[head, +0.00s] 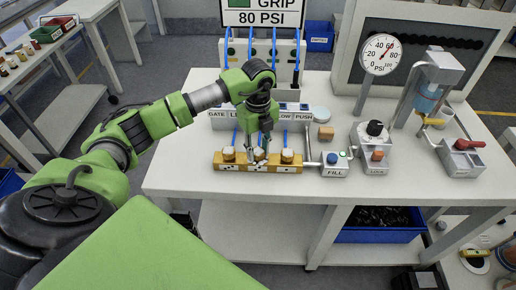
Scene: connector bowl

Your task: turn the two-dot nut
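A yellow-brown block (218,164) lies near the front edge of the white table, with three nuts in a row on it. The left nut (228,152) and right nut (287,155) stand free. The middle nut (259,155) is partly hidden by my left gripper (258,156), which points straight down over it. Small dark marks show on the block's front, but are too small to count surely, so I cannot tell the two-dot nut by its dots. Whether the fingers are closed on the middle nut is unclear. My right gripper is not in view.
A FILL box (335,170), a LOCK box with a black knob (375,129), a gauge (381,54) and a red-handled box (462,160) stand to the right. Labelled panels and blue tubes (273,50) stand behind the block. The table front (270,191) is bare.

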